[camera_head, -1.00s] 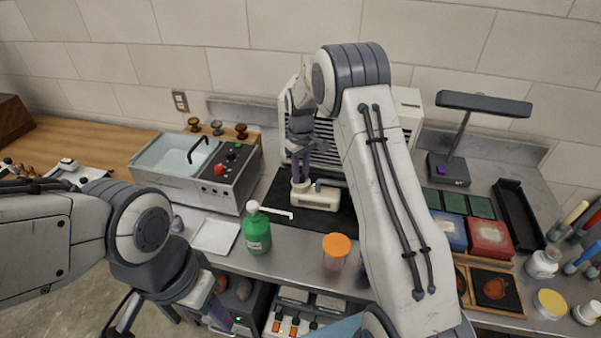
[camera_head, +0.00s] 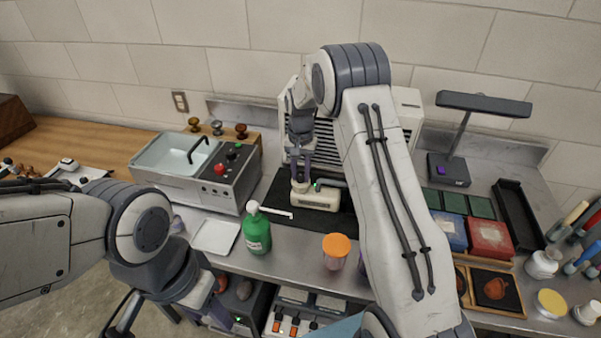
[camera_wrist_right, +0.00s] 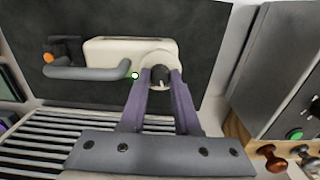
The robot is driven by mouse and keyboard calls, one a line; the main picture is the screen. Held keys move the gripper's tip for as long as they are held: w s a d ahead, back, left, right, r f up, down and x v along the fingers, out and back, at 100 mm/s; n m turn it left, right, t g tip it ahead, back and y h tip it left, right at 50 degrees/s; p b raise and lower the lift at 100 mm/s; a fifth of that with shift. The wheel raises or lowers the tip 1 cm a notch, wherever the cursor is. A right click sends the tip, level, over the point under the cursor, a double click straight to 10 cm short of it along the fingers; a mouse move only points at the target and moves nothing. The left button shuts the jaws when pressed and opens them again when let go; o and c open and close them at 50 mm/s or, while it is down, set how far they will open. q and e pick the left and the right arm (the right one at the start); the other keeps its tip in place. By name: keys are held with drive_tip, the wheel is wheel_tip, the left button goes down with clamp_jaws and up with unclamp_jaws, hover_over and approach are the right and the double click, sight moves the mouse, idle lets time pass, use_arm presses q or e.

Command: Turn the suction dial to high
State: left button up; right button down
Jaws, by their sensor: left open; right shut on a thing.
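The suction unit is a small cream box (camera_head: 313,202) on a black mat (camera_head: 283,190) at the back of the bench. It also shows in the right wrist view (camera_wrist_right: 112,52), with a grey hose or handle (camera_wrist_right: 85,72) along one side. Its dark dial (camera_wrist_right: 160,74) sits on a round cream boss at one end. My right gripper (camera_wrist_right: 160,80) reaches down from above with its purple fingers on both sides of the dial, shut on it. In the head view the right gripper (camera_head: 300,180) hides the dial. My left gripper (camera_head: 165,318) is low at the left, open, partly out of frame.
A green pump bottle (camera_head: 257,233), a white tray (camera_head: 215,236) and an orange-lidded jar (camera_head: 336,250) stand in front of the mat. A sink-like bath with a control panel (camera_head: 226,172) is at left. A slatted grille stands behind. A lamp (camera_head: 449,168) and coloured boxes are at right.

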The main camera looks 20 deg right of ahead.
sight(301, 176)
drive_tip(key=m, duration=0.4)
drive_tip(key=shift+m, duration=2.8)
drive_tip(key=c, duration=0.6)
unclamp_jaws()
wheel_tip(301, 176, up, 10)
drive_tip(key=b, duration=0.2)
drive_tip(key=shift+r, duration=0.25)
